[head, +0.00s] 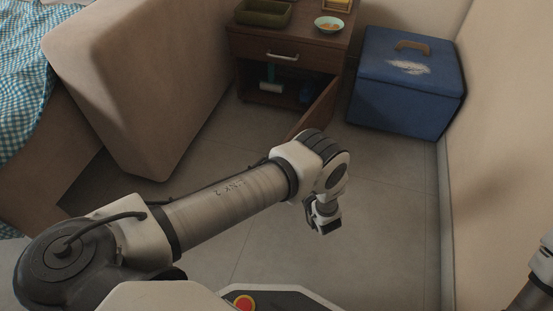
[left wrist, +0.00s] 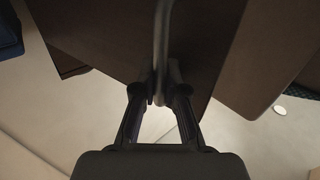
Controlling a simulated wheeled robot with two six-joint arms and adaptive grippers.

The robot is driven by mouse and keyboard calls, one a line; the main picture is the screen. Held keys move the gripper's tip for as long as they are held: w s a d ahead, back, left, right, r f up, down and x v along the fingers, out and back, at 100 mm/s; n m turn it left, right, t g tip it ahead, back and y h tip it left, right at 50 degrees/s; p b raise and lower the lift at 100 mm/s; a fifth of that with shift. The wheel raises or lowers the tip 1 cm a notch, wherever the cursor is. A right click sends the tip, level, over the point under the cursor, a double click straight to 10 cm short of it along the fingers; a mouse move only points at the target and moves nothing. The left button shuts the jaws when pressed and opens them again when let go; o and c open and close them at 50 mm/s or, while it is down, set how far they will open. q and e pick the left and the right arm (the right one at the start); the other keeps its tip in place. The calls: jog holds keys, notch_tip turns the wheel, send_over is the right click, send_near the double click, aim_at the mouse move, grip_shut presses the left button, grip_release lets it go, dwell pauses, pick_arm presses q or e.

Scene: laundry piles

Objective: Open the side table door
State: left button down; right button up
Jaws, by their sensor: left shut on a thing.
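The side table (head: 290,42) is a brown wooden cabinet at the top middle of the head view. Its lower door (head: 318,108) stands partly open, swung outward on its right side, and the lower compartment shows. In the left wrist view the door is a dark brown panel (left wrist: 100,30) with a metal bar handle (left wrist: 161,40). My left gripper (left wrist: 160,95) is shut on this handle. In the head view my left wrist covers the near part of the door, and the grip on the handle is hidden. My right gripper is out of view; only part of my right arm shows at the right edge.
A teal-handled item (head: 270,78) and a blue item (head: 305,93) are inside the compartment. A green tray (head: 264,13) and a bowl (head: 329,24) stand on top. A blue box (head: 405,95) is at right, a beige sofa (head: 150,80) at left. Floor between is clear.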

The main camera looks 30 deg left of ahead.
pick_arm(q)
jog(key=shift+d+f+n+g+y+b, duration=0.1)
jog(key=shift+d+n+g+y+b, duration=0.3)
jog(key=shift+d, duration=0.75)
jog(key=shift+d+f+n+g+y+b, duration=0.1)
jog(key=shift+d+n+g, duration=0.1)
jog(key=shift+d+g, duration=0.65)
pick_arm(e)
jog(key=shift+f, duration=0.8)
pick_arm(q)
jog(key=shift+d+t, duration=0.25)
jog(key=c, duration=1.2)
grip_release()
jog(key=shift+r, duration=0.1)
jog(key=shift+w, duration=0.1)
